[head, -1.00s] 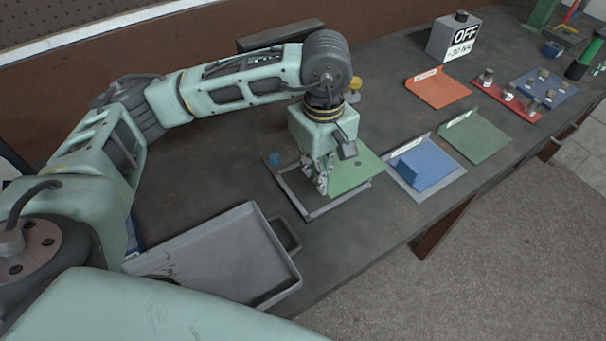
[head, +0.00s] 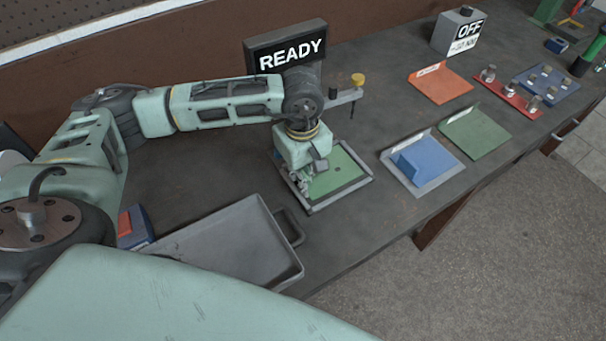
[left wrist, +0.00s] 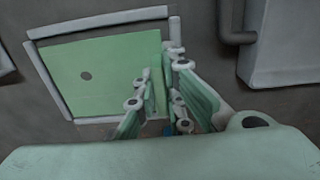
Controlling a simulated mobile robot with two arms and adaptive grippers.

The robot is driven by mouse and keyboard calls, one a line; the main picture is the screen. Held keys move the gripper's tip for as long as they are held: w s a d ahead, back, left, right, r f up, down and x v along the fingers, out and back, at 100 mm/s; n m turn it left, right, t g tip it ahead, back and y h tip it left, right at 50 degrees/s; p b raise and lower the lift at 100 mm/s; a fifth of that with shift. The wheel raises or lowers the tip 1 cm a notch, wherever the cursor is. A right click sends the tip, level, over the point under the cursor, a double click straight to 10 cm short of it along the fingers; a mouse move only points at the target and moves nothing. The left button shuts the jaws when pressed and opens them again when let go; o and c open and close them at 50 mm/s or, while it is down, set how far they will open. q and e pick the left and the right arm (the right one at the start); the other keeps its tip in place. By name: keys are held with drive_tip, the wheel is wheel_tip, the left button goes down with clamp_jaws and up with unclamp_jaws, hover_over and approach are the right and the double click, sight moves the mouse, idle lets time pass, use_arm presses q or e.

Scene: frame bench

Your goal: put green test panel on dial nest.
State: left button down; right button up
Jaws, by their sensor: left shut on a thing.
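The green test panel (head: 333,178) lies inside the grey rim of the dial nest (head: 346,192). It looks flat, with a small dark hole. In the left wrist view the panel (left wrist: 100,62) sits within the nest's bars (left wrist: 100,23). My left gripper (head: 304,187) points down at the panel's left side. Its fingers (left wrist: 160,108) are shut on an upright green edge of the panel, and they hide that side of the nest. A gauge arm with a yellow top (head: 357,80) stands behind the nest. My right gripper is not in view.
A sign reading READY (head: 287,50) stands behind the nest. A grey tray (head: 225,245) lies to the near left. A blue panel on a grey plate (head: 425,165), a dark green panel (head: 475,133) and an orange panel (head: 440,83) lie to the right. An OFF box (head: 456,32) stands farther back.

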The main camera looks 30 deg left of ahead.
use_arm(q)
drive_tip(key=c, duration=1.8)
unclamp_jaws()
drive_tip(key=shift+c, duration=0.2)
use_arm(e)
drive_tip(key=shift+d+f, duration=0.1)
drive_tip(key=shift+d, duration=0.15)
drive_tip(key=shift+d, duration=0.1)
